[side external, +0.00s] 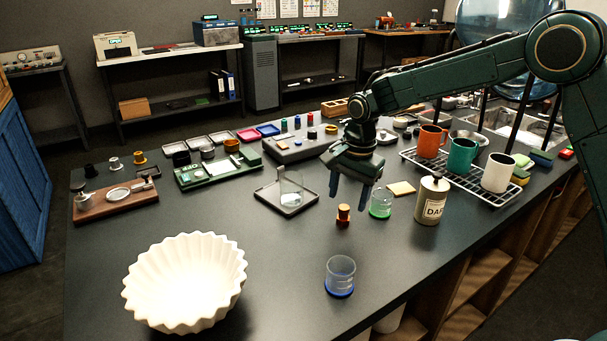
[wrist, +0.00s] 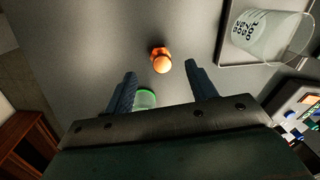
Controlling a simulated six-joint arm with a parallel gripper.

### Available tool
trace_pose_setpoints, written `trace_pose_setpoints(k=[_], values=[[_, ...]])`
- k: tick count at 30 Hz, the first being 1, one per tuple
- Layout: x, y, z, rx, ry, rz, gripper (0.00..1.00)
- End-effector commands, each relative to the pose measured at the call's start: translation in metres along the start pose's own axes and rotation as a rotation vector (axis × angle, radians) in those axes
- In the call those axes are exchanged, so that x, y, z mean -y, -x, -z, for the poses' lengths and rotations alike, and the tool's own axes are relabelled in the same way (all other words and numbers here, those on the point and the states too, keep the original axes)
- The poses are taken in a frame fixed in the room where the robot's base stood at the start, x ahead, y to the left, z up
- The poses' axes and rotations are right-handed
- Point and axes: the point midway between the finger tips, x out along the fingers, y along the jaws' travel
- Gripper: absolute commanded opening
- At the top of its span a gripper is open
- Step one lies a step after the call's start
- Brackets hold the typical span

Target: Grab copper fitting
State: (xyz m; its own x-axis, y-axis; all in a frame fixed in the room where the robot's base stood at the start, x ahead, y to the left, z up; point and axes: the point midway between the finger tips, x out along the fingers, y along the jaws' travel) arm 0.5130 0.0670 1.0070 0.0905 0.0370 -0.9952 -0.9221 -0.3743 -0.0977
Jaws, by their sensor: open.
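The copper fitting (side external: 343,215) is a small orange-copper piece standing on the dark worktop near its middle. In the wrist view the copper fitting (wrist: 160,60) shows beyond my fingertips, roughly centred between them. My gripper (side external: 350,188) is open and empty, pointing down above the worktop, with its fingers above the fitting and apart from it. In the wrist view my gripper (wrist: 161,75) shows both fingers spread wide.
A green-based glass beaker (side external: 381,204) stands close right of the fitting; part of it shows between my fingers (wrist: 146,99). A glass beaker on a tray (side external: 290,188) is at left. A labelled canister (side external: 431,200), a blue-based beaker (side external: 340,276) and a fluted white bowl (side external: 185,281) stand around.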

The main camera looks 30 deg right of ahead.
Motion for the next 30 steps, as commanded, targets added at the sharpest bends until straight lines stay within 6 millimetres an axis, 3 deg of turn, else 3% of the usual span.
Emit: trace_pose_setpoints(k=[8, 21, 30], values=[[0.0, -0.004, 0.0, 0.0, 0.0, -0.001, 0.56], [-0.001, -0.048, 0.0, 0.0, 0.001, -0.001, 0.56], [0.0, -0.052, 0.0, -0.001, 0.001, 0.001, 0.56]])
